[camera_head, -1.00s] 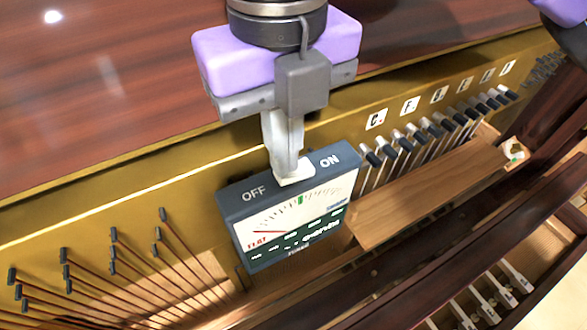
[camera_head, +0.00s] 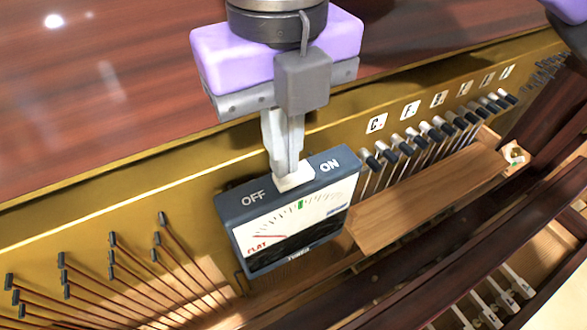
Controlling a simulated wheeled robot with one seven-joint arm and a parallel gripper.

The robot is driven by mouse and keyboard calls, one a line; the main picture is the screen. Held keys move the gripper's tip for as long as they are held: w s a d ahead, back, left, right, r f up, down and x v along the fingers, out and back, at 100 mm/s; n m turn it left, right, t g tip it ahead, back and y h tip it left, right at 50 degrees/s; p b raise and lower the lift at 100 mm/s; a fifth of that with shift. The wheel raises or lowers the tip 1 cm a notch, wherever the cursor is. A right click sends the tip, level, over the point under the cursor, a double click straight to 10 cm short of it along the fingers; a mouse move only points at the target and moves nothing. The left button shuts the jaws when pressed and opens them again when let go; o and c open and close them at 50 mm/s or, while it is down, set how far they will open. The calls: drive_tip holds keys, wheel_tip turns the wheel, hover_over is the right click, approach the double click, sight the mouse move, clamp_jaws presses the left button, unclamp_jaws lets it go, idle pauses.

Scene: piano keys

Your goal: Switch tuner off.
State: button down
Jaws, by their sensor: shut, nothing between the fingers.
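The tuner (camera_head: 290,222) is a dark grey box with a white dial face, standing inside the piano against the brass-coloured panel. Its top edge reads OFF on the left and ON on the right. A white switch (camera_head: 295,177) sits between the two words. The dial needle rests at the left by the red word FLAT, and the strip below the dial is dark. My gripper (camera_head: 288,172) is shut and empty, pointing down with its fingertips at the white switch. The fingertips hide part of the switch, and I cannot tell if they touch it.
A wooden bar (camera_head: 430,200) and a row of hammers (camera_head: 440,135) lie right of the tuner. Thin rods with dark tips (camera_head: 115,262) stand at the left. A brass-coloured panel (camera_head: 130,195) with lettered labels runs behind. The glossy wooden surface (camera_head: 90,110) at the back is clear.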

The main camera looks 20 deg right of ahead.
drive_tip(key=shift+r+p, duration=1.3)
drive_tip(key=shift+r, duration=1.6)
